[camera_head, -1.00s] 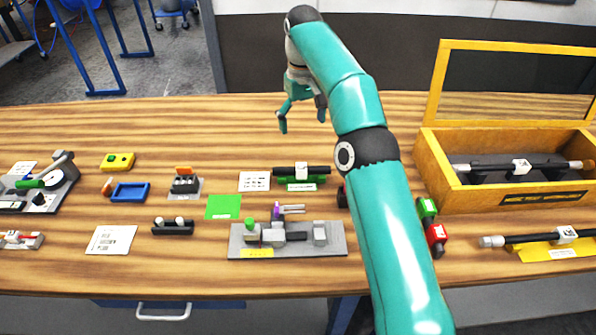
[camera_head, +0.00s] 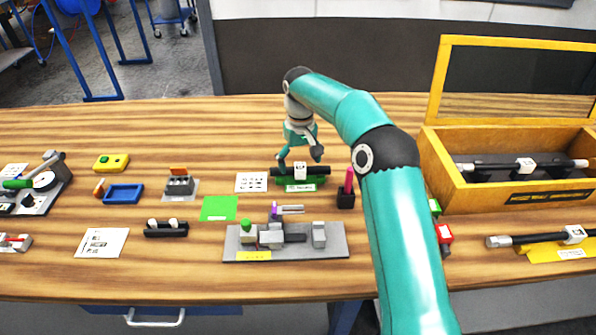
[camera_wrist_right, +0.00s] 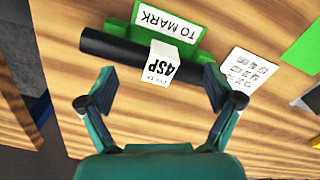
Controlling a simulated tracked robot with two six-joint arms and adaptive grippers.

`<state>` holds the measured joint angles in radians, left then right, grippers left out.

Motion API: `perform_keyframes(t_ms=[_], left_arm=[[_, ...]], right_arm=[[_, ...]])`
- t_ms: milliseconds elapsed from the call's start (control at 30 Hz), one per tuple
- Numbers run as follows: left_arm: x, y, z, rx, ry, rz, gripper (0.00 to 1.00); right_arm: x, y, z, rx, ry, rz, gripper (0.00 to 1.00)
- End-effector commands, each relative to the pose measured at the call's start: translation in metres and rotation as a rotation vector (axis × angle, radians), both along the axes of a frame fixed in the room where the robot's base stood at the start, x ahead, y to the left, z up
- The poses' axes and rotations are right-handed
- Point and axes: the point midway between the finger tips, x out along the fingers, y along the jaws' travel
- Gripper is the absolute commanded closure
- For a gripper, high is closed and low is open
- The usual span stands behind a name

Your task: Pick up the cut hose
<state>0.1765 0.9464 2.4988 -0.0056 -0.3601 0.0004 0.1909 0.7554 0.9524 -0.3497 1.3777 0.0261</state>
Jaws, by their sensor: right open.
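The cut hose (camera_head: 318,171) is a short black tube with a white tag, lying on a green holder (camera_head: 299,188) near the middle of the table. In the right wrist view the hose (camera_wrist_right: 118,49) lies across the picture, its tag (camera_wrist_right: 170,65) reading "4SP", with the green holder's "TO MARK" label beyond it. My right gripper (camera_head: 301,160) is above and just behind the hose, pointing down. In the wrist view its fingers (camera_wrist_right: 158,92) are spread wide and empty, with the hose beyond their tips. My left gripper is not in view.
A black block with a pink marker (camera_head: 347,190) stands just right of the hose. A grey fixture plate (camera_head: 330,250) lies in front, and a green square (camera_head: 219,208) and printed card (camera_head: 252,182) to the left. A yellow-framed wooden box (camera_head: 470,195) holding another hose stands right.

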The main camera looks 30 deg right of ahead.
Motion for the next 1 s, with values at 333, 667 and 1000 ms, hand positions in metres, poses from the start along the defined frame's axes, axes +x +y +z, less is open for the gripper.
perform_keyframes(t_ms=[333,667,1000], left_arm=[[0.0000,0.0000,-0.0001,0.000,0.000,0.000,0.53],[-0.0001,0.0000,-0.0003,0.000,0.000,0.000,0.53],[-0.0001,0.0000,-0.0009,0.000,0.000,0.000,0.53]], right_arm=[[-0.0001,0.0001,-0.0052,0.000,-0.001,0.000,0.18],[-0.0010,-0.0003,-0.0071,0.000,0.004,-0.001,0.64],[-0.0021,-0.0001,-0.0106,0.000,0.012,-0.001,0.65]])
